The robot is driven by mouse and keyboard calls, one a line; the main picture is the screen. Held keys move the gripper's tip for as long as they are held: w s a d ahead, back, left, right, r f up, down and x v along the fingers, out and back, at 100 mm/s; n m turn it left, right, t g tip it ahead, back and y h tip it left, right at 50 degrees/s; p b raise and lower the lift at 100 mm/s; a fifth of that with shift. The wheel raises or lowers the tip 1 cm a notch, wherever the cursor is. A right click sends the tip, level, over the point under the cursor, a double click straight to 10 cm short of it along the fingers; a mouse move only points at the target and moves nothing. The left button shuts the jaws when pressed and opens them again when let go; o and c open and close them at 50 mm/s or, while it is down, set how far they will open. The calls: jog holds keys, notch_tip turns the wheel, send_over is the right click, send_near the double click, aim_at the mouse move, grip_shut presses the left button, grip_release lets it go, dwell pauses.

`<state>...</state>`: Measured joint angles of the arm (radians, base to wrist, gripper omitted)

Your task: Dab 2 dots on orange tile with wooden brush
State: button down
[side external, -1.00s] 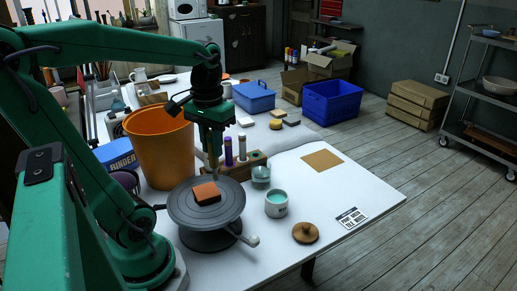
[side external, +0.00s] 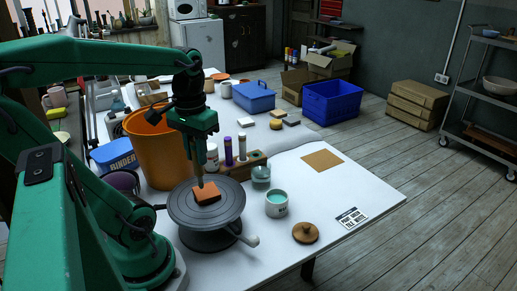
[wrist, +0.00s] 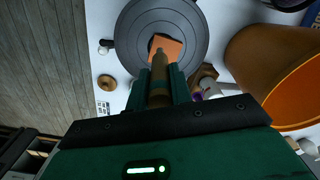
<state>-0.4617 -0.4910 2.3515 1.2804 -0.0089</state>
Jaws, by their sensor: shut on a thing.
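The orange tile (side external: 207,193) lies on the grey round turntable (side external: 180,208). My gripper (side external: 198,163) is shut on the wooden brush (side external: 200,179) and holds it pointing down, with its tip over the tile's far left part. In the wrist view, the brush (wrist: 160,75) runs out between my fingers (wrist: 160,90) and its tip covers part of the tile (wrist: 173,52). I cannot tell whether the tip touches the tile. No dots can be made out on it.
A teal pot (side external: 261,175) and a wooden block with upright tubes (side external: 256,160) stand behind the jar. An orange bucket (side external: 151,155) rises close behind the turntable. A round wooden lid (side external: 305,232) and a printed card (side external: 351,218) lie at the right. The table's right part is mostly clear.

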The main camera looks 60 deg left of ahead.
jog(key=shift+f, duration=0.7)
jog(key=shift+f, duration=0.6)
dwell(0.8)
jog(key=shift+r, duration=0.1)
dwell(0.6)
jog(key=shift+r, duration=2.15)
jog(key=shift+w+a, duration=0.1)
jog(key=w+a, duration=0.1)
jog(key=w+a+f, duration=0.1)
jog(key=shift+w+a+f, duration=0.1)
jog(key=shift+w+a, duration=0.1)
jog(key=shift+w, duration=0.15)
jog(key=shift+f, duration=0.25)
